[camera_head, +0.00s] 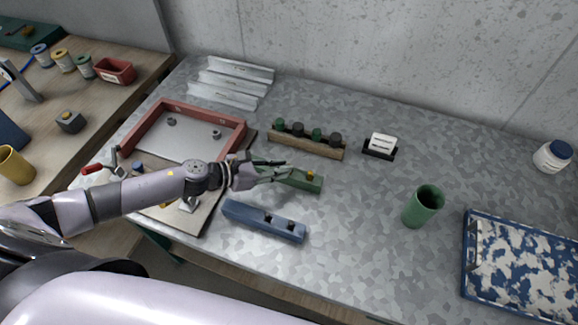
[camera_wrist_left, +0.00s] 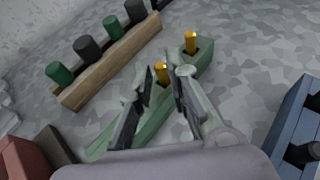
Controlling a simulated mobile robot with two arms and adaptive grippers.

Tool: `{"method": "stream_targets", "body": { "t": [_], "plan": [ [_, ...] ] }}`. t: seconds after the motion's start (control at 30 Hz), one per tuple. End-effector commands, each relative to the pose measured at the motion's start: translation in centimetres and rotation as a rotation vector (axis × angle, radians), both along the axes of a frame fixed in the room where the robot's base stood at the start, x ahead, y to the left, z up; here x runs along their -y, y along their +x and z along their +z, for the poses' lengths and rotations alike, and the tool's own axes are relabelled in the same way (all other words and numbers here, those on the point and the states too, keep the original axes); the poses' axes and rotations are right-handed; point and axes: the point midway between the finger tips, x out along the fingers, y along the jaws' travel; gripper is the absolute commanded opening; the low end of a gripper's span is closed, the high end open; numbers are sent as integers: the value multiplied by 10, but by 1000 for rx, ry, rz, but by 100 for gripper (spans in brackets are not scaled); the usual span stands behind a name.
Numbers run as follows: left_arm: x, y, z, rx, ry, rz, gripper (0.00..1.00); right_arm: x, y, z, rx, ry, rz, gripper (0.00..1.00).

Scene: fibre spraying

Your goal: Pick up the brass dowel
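A green block (camera_head: 297,182) lies on the grey-patterned bench and holds a brass dowel (camera_head: 310,175) upright near its right end. In the left wrist view the green block (camera_wrist_left: 202,56) shows two brass dowels, one at the far end (camera_wrist_left: 191,42) and one nearer (camera_wrist_left: 161,73). My left gripper (camera_head: 286,169) is open above the block. In the wrist view the nearer dowel shows between its two fingers (camera_wrist_left: 167,74), with gaps beside it; I cannot tell if they touch it. The fingers hide part of the block. My right gripper is not in view.
A wooden rack (camera_head: 320,147) with green and dark pegs stands just behind the block. A red-framed tray (camera_head: 243,128) is left, a green cup (camera_head: 423,205) right. The bench between block and cup is clear.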

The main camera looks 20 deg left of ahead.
Motion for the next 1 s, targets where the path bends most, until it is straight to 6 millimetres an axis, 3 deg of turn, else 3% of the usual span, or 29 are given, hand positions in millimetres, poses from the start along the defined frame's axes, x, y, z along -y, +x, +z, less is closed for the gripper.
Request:
{"method": "stream_targets", "body": {
  "t": [0.13,0.4,0.67,1.0],
  "plan": [
    [11,10,-4,0,-1,0,16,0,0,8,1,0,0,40],
    [13,12,-7,1,-1,0,16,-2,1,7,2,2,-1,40],
    [12,12,-7,1,-1,0,0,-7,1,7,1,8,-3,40],
    [12,12,-7,1,-1,0,0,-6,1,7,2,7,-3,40]
  ]
}}
